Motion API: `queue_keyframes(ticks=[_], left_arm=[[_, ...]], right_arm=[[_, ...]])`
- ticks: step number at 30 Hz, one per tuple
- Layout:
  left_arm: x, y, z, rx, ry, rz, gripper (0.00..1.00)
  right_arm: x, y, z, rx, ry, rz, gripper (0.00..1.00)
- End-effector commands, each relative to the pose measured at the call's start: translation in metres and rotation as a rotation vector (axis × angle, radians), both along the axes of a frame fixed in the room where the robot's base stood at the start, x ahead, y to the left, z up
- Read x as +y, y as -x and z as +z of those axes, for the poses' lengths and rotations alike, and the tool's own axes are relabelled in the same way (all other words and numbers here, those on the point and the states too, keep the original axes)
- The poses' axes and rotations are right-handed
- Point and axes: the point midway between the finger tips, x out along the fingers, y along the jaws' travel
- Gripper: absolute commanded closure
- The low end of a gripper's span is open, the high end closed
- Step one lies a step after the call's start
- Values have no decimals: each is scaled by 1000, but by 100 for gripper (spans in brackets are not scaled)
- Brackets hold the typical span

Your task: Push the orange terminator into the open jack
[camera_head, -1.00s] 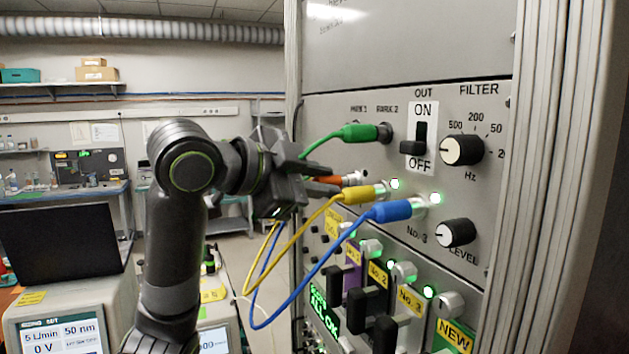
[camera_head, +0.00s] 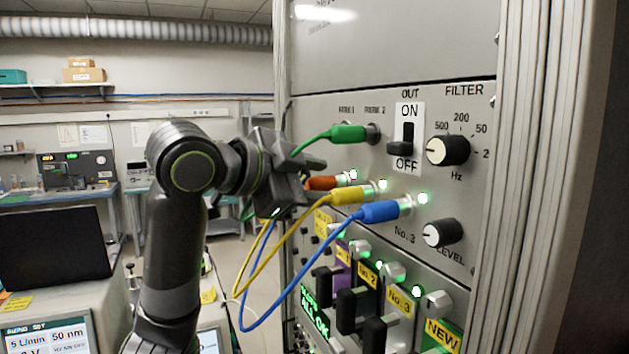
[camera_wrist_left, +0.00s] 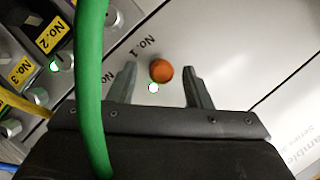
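The orange terminator (camera_head: 324,183) sits at the No. 1 jack (camera_head: 345,180) on the panel, above the yellow plug. A lit lamp (camera_head: 354,174) glows beside that jack. In the wrist view the terminator (camera_wrist_left: 162,71) shows end-on as a round orange face, with the lit lamp (camera_wrist_left: 153,88) next to it. My left gripper (camera_head: 308,178) is just left of the terminator. In the wrist view its two fingers (camera_wrist_left: 161,84) stand apart on either side of the terminator, with a gap at each side. My right gripper is out of view.
A green plug (camera_head: 348,134) is above, with its cable (camera_wrist_left: 92,90) crossing close before the wrist camera. Yellow (camera_head: 350,195) and blue (camera_head: 385,211) plugs sit below, their cables hanging under my gripper. Knobs and black levers (camera_head: 353,305) stick out lower down.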

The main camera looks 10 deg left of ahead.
Motion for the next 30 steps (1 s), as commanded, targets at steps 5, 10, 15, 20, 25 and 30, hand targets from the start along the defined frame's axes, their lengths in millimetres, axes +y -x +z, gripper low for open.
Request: queue_keyframes(ticks=[5, 10, 15, 20, 25, 30], left_arm=[[0, 0, 0, 0, -1, 1, 55], [3, 3, 0, -2, -1, 2, 55], [15, 17, 4, -5, -1, 5, 55], [33, 37, 11, -6, -3, 6, 55], [50, 58, 19, -5, -3, 5, 55], [67, 79, 27, -4, -2, 5, 55]], right_arm=[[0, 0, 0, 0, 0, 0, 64], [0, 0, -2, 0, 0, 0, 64], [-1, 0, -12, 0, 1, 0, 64], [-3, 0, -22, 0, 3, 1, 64], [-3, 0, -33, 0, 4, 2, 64], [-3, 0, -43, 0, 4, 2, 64]])
